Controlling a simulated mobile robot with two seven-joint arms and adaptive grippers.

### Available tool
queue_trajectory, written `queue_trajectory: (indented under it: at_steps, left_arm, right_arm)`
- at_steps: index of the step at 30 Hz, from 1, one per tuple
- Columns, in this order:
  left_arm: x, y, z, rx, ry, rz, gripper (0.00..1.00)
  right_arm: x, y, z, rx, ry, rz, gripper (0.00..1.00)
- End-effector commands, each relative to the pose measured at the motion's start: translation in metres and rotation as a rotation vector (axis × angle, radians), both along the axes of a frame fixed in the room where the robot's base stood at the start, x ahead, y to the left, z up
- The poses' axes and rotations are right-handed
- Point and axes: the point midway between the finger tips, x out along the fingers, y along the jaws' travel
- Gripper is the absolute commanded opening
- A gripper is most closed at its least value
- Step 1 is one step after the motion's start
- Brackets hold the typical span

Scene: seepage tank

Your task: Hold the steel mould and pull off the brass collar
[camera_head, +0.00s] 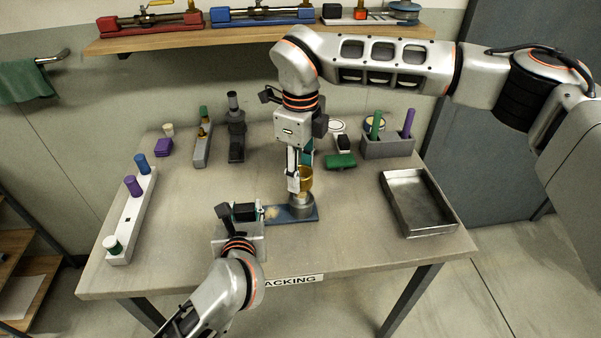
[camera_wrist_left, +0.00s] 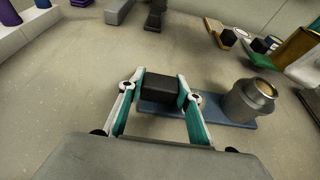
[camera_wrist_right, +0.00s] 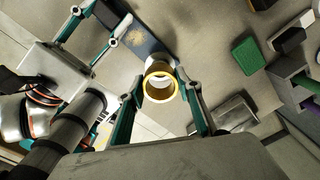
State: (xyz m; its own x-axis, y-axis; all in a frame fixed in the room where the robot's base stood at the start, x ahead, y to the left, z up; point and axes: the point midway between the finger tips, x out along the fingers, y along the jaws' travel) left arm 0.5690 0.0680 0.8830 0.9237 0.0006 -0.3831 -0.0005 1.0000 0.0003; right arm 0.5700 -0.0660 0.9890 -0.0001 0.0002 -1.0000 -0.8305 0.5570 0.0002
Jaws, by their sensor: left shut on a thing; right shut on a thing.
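The steel mould (camera_head: 300,203) is a short grey cylinder standing upright on the right end of a blue plate (camera_head: 281,214). The mould also shows in the left wrist view (camera_wrist_left: 248,102), with its top rim in sight. My left gripper (camera_wrist_left: 161,92) is shut on a black block (camera_wrist_left: 160,88) at the plate's other end. My right gripper (camera_wrist_right: 160,88) is shut on the brass collar (camera_wrist_right: 160,87), a gold ring. In the head view the collar (camera_head: 306,178) is just above the mould and looks clear of its top.
A metal tray (camera_head: 418,204) stands at the table's right. A grey holder (camera_head: 388,145) with green and purple pegs and a green block (camera_head: 341,161) are behind. A long white rack (camera_head: 132,215) stands at the left. The table is clear between the rack and my left gripper.

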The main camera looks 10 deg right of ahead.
Motion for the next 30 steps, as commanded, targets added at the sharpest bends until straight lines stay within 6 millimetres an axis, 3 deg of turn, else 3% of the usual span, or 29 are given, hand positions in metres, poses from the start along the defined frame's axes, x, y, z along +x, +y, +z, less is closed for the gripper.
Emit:
queue_trajectory:
  at_steps: [3,4,6,19,30]
  left_arm:
    - [0.0,0.0,0.0,0.0,0.0,0.0,0.01]
    - [0.0,0.0,0.0,0.0,0.0,0.0,0.41]
    - [0.0,0.0,0.0,0.0,0.0,0.0,0.53]
    - [-0.007,-0.001,0.003,-0.003,0.0,-0.001,0.53]
    - [-0.07,-0.001,0.028,-0.004,0.002,-0.002,0.53]
  right_arm:
    - [0.0,0.0,0.0,0.0,0.0,0.0,0.0]
    - [0.0,0.0,0.0,0.0,0.0,0.0,0.0]
    - [0.0,0.0,0.0,0.0,0.0,0.0,0.0]
    - [0.0,0.0,0.0,0.0,0.0,0.0,0.0]
    - [0.0,0.0,0.0,0.0,0.0,0.0,0.0]
